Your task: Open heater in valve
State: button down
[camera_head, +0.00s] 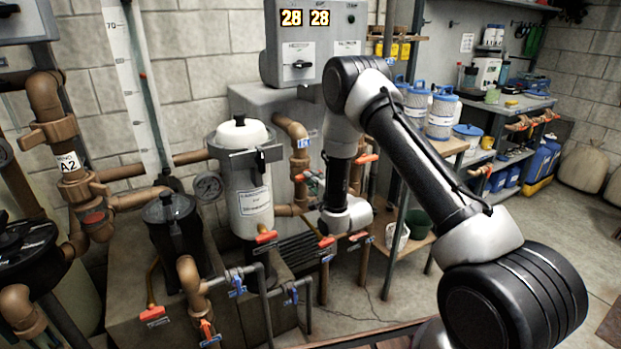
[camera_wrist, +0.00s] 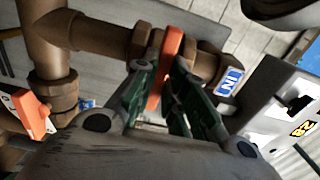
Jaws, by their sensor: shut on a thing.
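The heater in valve has an orange lever handle (camera_wrist: 173,48) on a brown pipe (camera_wrist: 100,33). A blue and white "IN" tag (camera_wrist: 230,80) sits on the pipe to its right in the wrist view. My gripper (camera_wrist: 163,85) has its dark green fingers on both sides of the handle and is shut on it. The handle lies across the pipe in this view. In the head view my arm reaches down in front of the grey heater cabinet (camera_head: 262,100), and I cannot make out the fingers or the held handle there.
Another orange handle (camera_wrist: 32,115) with a blue tag is on a nearby pipe. A white filter canister (camera_head: 248,190) stands left of my arm. Several orange and blue valve handles sit below it. A shelf with blue-lidded tubs (camera_head: 441,115) stands behind; floor is open at right.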

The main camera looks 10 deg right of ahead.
jog(key=n, duration=1.8)
jog(key=shift+n, duration=0.3)
jog(key=c, duration=1.4)
grip_release()
jog(key=shift+o, duration=0.2)
jog(key=v, duration=0.7)
